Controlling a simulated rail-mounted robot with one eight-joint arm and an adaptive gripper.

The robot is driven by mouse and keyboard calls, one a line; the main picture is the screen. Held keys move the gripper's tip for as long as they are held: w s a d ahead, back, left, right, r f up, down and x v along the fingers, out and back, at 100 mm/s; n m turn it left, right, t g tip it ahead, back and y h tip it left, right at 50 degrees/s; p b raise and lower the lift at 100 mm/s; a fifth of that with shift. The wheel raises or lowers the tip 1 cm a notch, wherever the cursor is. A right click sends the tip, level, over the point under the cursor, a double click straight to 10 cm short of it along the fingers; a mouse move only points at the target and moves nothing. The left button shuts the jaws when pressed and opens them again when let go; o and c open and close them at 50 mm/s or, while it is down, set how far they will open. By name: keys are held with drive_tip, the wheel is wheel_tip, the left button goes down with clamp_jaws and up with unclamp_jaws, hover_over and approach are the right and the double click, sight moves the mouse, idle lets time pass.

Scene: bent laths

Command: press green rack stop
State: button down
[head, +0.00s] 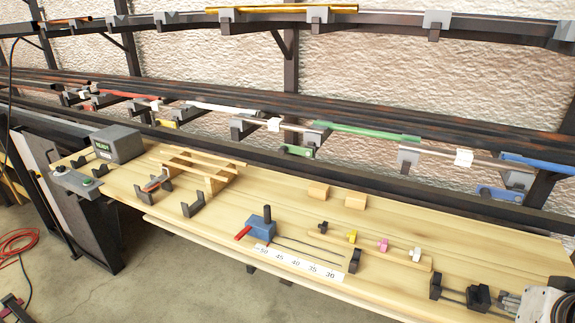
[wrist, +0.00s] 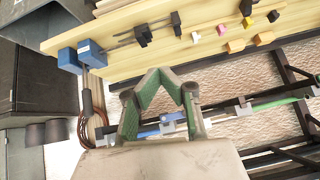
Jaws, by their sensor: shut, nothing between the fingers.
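In the head view, the green rack stop (head: 296,151) is a small green block with a dark end, low on the wall rack near the middle. A green lath (head: 366,133) lies in the rack holders above and to its right. In the wrist view, my gripper (wrist: 159,72) has its green-padded fingers brought together at the tips, with nothing between them. The rack is seen behind and beside the fingers, with a blue piece (wrist: 171,118) and a green lath (wrist: 275,103). I cannot make out the green stop in the wrist view.
A blue stop (head: 500,193) hangs at the right of the rack, and a yellow one (head: 168,123) at the left. The wooden bench (head: 200,228) below carries a blue block (head: 262,226), small coloured knobs and a grey display box (head: 118,143). Dark rails run along the wall.

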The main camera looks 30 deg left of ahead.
drive_tip(key=w+a+r+m+t+y+b, duration=0.3)
drive_tip(key=w+a+m+t+y+b, duration=0.25)
drive_tip(key=w+a, duration=1.35)
drive_tip(key=w+a+f+m+t+y+b, duration=0.25)
drive_tip(key=a+m+t+b, duration=0.2)
drive_tip(key=a, duration=0.85)
drive_tip(key=s+a+f+m+t+y+b, duration=0.1)
drive_tip(key=s+a+f+m+t+b, duration=0.1)
drive_tip(key=a+f+m, duration=0.3)
drive_tip(key=s+a+f+m+t+y+b, duration=0.1)
drive_tip(key=s+a+f+m+t+b, duration=0.1)
drive_tip(key=a+f+m, duration=0.3)
drive_tip(key=s+a+m, duration=0.1)
drive_tip(key=a+m, duration=0.1)
drive_tip(key=a, duration=0.1)
drive_tip(key=shift+s+a+m+t+y, duration=0.3)
drive_tip(key=shift+s+a+m+t, duration=0.05)
drive_tip(key=shift+a+m+t, duration=0.05)
drive_tip(key=shift+r, duration=0.1)
